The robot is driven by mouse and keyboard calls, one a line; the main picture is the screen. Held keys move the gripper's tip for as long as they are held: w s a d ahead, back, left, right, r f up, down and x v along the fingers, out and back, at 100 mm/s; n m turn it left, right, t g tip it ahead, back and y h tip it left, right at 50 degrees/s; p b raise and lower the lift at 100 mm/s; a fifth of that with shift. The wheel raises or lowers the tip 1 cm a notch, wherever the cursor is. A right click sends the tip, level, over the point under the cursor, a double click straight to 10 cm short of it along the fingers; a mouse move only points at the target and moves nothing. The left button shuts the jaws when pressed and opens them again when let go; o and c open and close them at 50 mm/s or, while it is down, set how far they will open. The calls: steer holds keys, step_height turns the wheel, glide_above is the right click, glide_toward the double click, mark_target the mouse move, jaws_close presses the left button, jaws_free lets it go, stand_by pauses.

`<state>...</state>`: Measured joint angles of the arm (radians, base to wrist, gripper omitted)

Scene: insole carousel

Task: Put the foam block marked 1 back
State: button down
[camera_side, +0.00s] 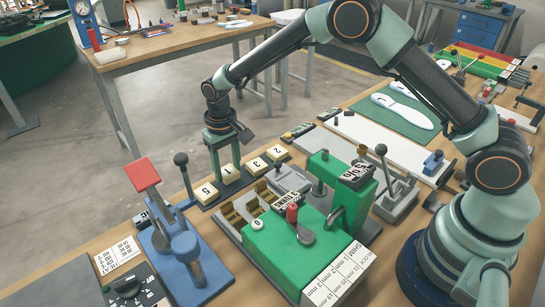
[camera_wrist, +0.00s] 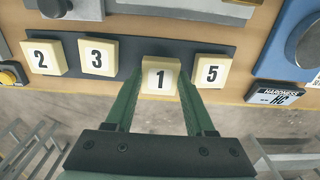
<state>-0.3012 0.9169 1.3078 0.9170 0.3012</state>
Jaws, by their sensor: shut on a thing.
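The cream foam block marked 1 (camera_side: 230,174) is between the fingers of my gripper (camera_side: 228,162). In the wrist view the block (camera_wrist: 160,76) sits between the green fingertips (camera_wrist: 160,92), its number facing the camera. It is over the dark rack strip (camera_wrist: 133,47), between blocks 3 (camera_wrist: 98,58) and 5 (camera_wrist: 211,71). Block 2 (camera_wrist: 43,57) is at the far left of the row. The side view also shows block 5 (camera_side: 207,192), block 3 (camera_side: 257,164) and block 2 (camera_side: 278,153).
The green carousel machine (camera_side: 290,255) with a red-knobbed lever stands in front of the row. A blue press with a red handle (camera_side: 141,174) is at left, near a black-knobbed lever (camera_side: 181,159). White insoles (camera_side: 402,110) lie on a green mat at right.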

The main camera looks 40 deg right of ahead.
steer(key=shift+f, duration=0.7)
steer(key=shift+f, duration=0.1)
steer(key=shift+f, duration=0.1)
steer(key=shift+c, duration=1.3)
jaws_free()
